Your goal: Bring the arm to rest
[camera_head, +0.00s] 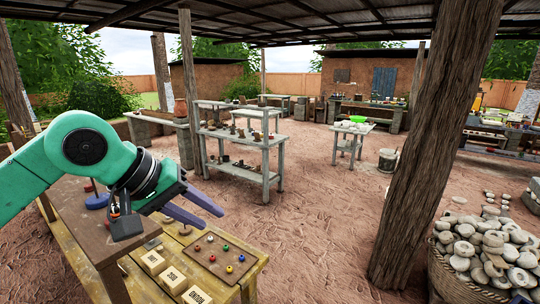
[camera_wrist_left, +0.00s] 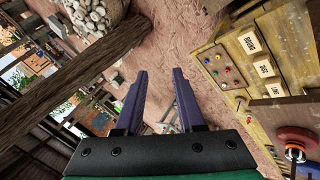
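My left arm reaches in from the left in the head view. Its gripper (camera_head: 213,217) has two purple fingers spread apart with nothing between them. It is in the air above the wooden table (camera_head: 70,237), near a brown board (camera_head: 222,262) with several coloured balls. In the left wrist view the open gripper (camera_wrist_left: 159,72) points out over the dirt floor, with the table and board (camera_wrist_left: 222,68) to its right. My right gripper is in neither view.
Several labelled blocks (camera_head: 173,279) lie on the table beside the board. A wooden post (camera_head: 430,150) and a basket of pale round stones (camera_head: 465,285) stand at the right. A grey shelf table (camera_head: 243,142) stands further back. Open dirt floor (camera_head: 320,230) lies between.

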